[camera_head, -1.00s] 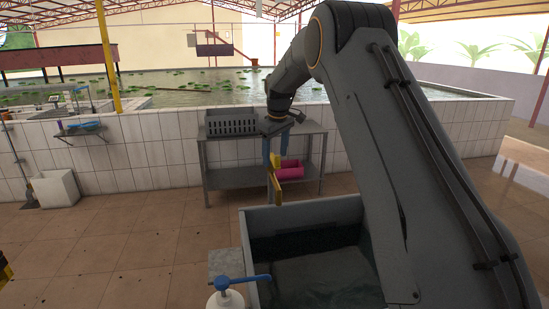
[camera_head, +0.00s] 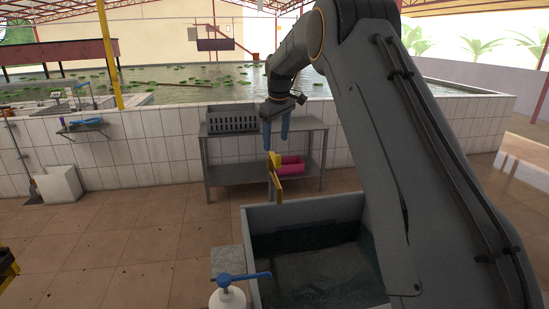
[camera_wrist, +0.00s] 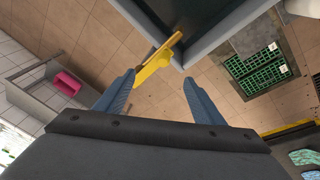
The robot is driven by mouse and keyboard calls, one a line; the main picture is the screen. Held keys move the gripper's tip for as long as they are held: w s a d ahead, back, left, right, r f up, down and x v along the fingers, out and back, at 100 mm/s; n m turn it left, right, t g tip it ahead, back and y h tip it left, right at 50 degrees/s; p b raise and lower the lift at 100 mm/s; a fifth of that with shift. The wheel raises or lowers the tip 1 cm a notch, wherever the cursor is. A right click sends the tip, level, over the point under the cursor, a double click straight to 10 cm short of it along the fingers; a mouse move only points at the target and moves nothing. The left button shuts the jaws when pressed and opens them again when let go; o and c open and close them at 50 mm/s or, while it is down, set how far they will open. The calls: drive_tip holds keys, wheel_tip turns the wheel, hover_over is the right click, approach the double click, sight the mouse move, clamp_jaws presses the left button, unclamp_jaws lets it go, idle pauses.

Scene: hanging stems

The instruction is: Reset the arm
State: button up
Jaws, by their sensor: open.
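My gripper (camera_head: 276,143) hangs from my arm in the head view, its two blue fingers pointing down and spread apart. The wrist view shows the fingers (camera_wrist: 160,78) open with nothing between them. A yellow piece (camera_head: 275,174) is below the fingertips in the head view, by the far edge of a grey tub. In the wrist view the yellow piece (camera_wrist: 158,60) lies beyond the fingertips, beside the tub's corner. I cannot tell whether it is fixed to the tub.
The grey tub (camera_head: 300,214) holds dark water. A white pump bottle (camera_head: 227,298) with a blue top stands at its left. The tiled floor at left is largely open.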

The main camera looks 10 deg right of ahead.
drive_tip(key=s+f+m+b, duration=0.2)
drive_tip(key=s+f, duration=0.5)
drive_tip(key=s, duration=0.7)
drive_tip(key=s+f+m+g+b, duration=0.1)
drive_tip(key=s+f+b, duration=0.4)
drive_tip(key=s, duration=0.9)
drive_tip(key=s+f+m+b, duration=0.3)
drive_tip(key=s+f, duration=0.7)
drive_tip(key=s, duration=0.4)
drive_tip(key=shift+s+d+f+m+b, duration=0.3)
drive_tip(key=shift+s+d+m, duration=0.1)
drive_tip(key=shift+m, duration=0.2)
